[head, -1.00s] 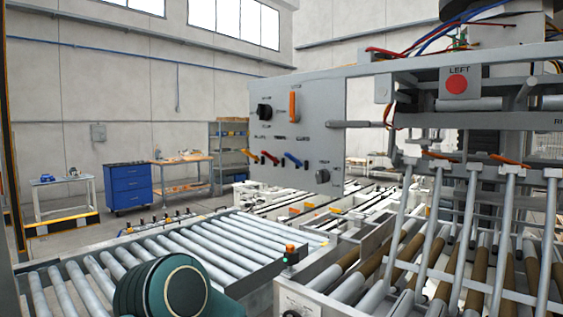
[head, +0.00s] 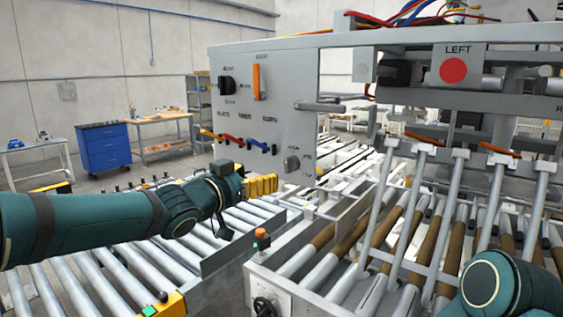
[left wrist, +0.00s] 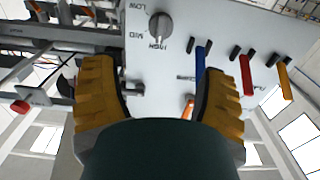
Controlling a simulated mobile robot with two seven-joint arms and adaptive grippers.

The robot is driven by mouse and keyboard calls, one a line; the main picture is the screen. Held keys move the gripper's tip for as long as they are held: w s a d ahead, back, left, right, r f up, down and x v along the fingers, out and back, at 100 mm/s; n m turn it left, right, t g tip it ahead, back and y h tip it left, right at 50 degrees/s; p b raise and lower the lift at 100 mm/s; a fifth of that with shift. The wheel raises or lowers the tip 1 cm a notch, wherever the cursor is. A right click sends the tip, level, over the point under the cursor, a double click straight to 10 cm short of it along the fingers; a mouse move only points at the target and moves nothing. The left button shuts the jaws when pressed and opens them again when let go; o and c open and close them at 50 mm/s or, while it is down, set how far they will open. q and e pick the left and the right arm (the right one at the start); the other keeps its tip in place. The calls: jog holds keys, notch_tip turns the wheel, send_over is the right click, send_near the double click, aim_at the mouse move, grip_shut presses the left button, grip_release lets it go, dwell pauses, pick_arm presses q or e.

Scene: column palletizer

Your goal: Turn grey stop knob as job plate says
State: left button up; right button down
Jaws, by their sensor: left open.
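The grey stop knob (head: 292,163) is at the lower right of the grey control panel (head: 300,125). It also shows at the top of the left wrist view (left wrist: 160,26), with LOW, MID and HIGH printed around it. Its ridge seems to run towards HIGH, but I cannot be sure. My left gripper (head: 262,185) is open, with yellow fingers, just left of and below the knob in the head view. In the left wrist view the fingers (left wrist: 160,75) are spread apart, empty, with the knob beyond them. My right gripper is out of view. I cannot make out a readable job plate.
The panel also carries a black knob (head: 227,86), an orange handle (head: 257,82) and red (head: 228,139) and blue (head: 256,145) levers. A grey bar (head: 318,107) sticks out above the knob. A red button (head: 453,70) marked LEFT is at right. Roller conveyors lie below.

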aim_at(286, 164)
pick_arm(q)
jog(key=x, duration=1.2)
jog(key=shift+w+f, duration=0.1)
jog(key=shift+w, duration=0.05)
jog(key=c, duration=1.2)
